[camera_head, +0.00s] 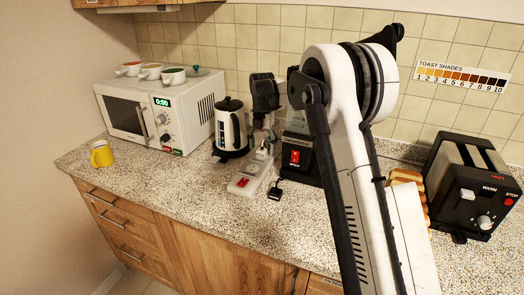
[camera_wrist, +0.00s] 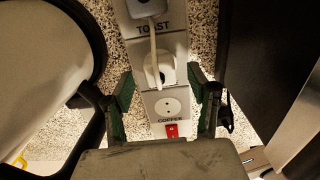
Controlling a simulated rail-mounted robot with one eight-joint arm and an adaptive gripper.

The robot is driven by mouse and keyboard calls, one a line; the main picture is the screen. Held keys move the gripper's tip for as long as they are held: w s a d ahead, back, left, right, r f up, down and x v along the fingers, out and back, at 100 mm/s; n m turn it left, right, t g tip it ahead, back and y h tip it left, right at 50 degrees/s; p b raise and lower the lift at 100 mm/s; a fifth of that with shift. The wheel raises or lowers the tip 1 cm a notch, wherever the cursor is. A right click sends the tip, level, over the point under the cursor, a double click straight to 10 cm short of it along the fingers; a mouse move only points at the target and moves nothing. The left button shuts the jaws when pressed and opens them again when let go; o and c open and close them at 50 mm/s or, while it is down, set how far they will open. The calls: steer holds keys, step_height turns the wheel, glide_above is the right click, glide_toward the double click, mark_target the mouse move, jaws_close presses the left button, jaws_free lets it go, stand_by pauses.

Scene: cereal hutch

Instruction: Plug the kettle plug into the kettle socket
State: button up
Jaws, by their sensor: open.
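In the wrist view a white plug (camera_wrist: 160,72) with a pale cable sits at the middle socket of the white power strip (camera_wrist: 170,45). I cannot tell whether it is fully seated, and its socket's label is hidden. My gripper (camera_wrist: 161,80) is open, its green-padded fingers on either side of this plug. A bare socket (camera_wrist: 168,107) marked COFFEE is nearer, with a red switch below. A grey plug (camera_wrist: 146,8) is at the top edge, above the TOAST label. The kettle (camera_head: 231,125) stands left of my gripper (camera_head: 263,145) in the head view.
A black plug (camera_head: 276,190) lies on the counter right of the strip. The coffee machine (camera_head: 300,155) stands close on the right. The microwave (camera_head: 160,115) carries several cups; a yellow mug (camera_head: 102,154) is left. The toaster (camera_head: 470,185) is far right. The front counter is clear.

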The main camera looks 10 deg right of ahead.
step_height(320, 180, up, 10)
stand_by(0.4)
steer(key=shift+f, duration=0.1)
steer(key=s+r+m+t, duration=0.2)
steer(key=s+r+m, duration=0.45)
steer(key=s, duration=0.55)
steer(key=s+r+m+t, duration=0.2)
steer(key=s+r+m, duration=0.3)
steer(key=s+m, duration=0.45)
steer(key=s+f+m+t, duration=0.1)
steer(key=s+f+m, duration=0.2)
steer(key=s, duration=0.5)
steer(key=s+f+m+t, duration=0.1)
steer(key=s+f+m, duration=0.2)
steer(key=s+m, duration=0.2)
steer(key=s+f+m+t, duration=0.1)
steer(key=s+f+m, duration=0.2)
steer(key=s, duration=0.9)
steer(key=shift+f+m, duration=0.35)
steer(key=shift+m, duration=0.55)
